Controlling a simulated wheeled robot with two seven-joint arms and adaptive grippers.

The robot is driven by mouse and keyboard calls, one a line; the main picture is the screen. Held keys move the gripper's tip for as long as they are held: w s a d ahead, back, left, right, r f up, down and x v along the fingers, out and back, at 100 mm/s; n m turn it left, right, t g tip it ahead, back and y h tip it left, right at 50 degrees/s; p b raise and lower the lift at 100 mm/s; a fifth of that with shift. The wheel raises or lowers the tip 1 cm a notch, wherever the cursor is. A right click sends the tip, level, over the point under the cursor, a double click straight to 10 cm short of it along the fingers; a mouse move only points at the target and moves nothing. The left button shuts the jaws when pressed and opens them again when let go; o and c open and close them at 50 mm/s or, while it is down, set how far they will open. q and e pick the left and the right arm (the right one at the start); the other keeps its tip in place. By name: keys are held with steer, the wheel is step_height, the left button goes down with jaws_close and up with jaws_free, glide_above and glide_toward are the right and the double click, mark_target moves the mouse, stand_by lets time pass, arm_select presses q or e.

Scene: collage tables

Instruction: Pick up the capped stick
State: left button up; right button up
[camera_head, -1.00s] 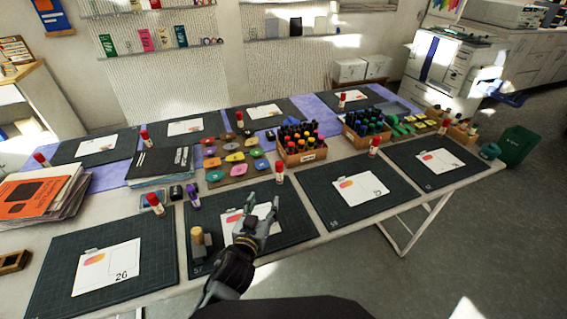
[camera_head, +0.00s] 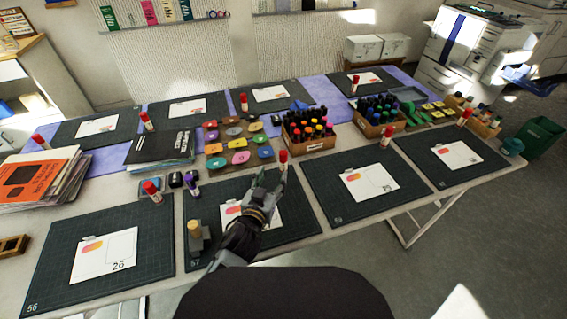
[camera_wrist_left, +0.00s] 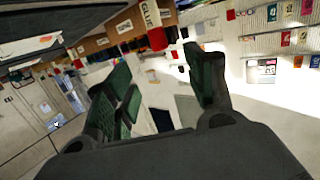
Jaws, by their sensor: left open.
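Several white sticks with red caps stand along the table. The closest to my left gripper (camera_head: 272,182) is the upright capped stick (camera_head: 283,158) at the back edge of the middle front mat (camera_head: 300,222). My left gripper is open, its fingers pointing away from me over that mat. The right finger overlaps the stick's lower part in the head view; I cannot tell whether they touch. In the left wrist view, the two green-padded fingers (camera_wrist_left: 168,92) are spread with nothing held between them. My right gripper is out of view.
A wooden marker box (camera_head: 308,146) stands behind the stick, with a tray of coloured pads (camera_head: 228,157) to its left. A wooden-topped stamp (camera_head: 195,232) stands left of my left forearm. White cards lie on the mats, including one (camera_head: 370,181) to the right.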

mark_target(282, 156)
arm_select(q)
steer(key=shift+w, duration=0.1)
steer(key=x, duration=0.7)
steer(key=shift+w+d, duration=0.15)
steer(key=shift+w, duration=0.2)
steer(key=shift+w+f, duration=0.1)
steer(key=shift+w, duration=0.2)
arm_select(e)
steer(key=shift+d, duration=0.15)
